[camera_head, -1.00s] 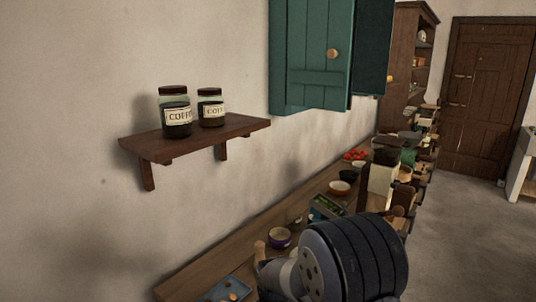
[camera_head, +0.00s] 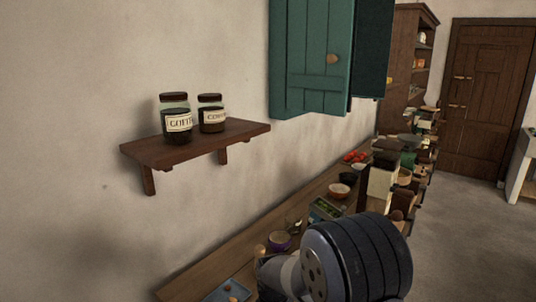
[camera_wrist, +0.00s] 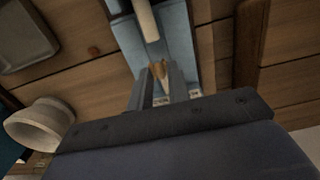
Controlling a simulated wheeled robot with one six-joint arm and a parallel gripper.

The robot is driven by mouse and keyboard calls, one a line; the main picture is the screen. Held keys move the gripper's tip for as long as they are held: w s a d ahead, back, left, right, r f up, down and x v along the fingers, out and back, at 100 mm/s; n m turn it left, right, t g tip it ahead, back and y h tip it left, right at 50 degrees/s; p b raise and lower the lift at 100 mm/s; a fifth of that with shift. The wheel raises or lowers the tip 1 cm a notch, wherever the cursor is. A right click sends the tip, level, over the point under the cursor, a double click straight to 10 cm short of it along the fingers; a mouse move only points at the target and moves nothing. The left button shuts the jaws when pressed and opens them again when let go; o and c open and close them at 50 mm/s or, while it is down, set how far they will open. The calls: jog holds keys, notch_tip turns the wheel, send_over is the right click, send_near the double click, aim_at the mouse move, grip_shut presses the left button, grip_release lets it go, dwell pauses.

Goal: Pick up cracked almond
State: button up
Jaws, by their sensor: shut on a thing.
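In the wrist view, my gripper (camera_wrist: 160,78) points at a blue tray (camera_wrist: 178,32). Its two grey fingers are shut on a small tan-brown piece, the cracked almond (camera_wrist: 159,68), which shows at the fingertips. Whether the almond touches the tray I cannot tell. A pale rod-like thing (camera_wrist: 147,20) lies over the tray just beyond the fingertips. In the head view, the blue tray (camera_head: 218,295) is at the bottom edge of the counter, and my arm hides the gripper's fingers.
A white bowl (camera_wrist: 40,125) and a grey tray (camera_wrist: 25,35) stand at the left in the wrist view. In the head view, a purple bowl (camera_head: 279,241) and several other items crowd the counter. A wall shelf (camera_head: 190,150) holds two coffee jars (camera_head: 175,120).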

jog(key=shift+r+p, duration=1.9)
jog(key=shift+r, duration=1.05)
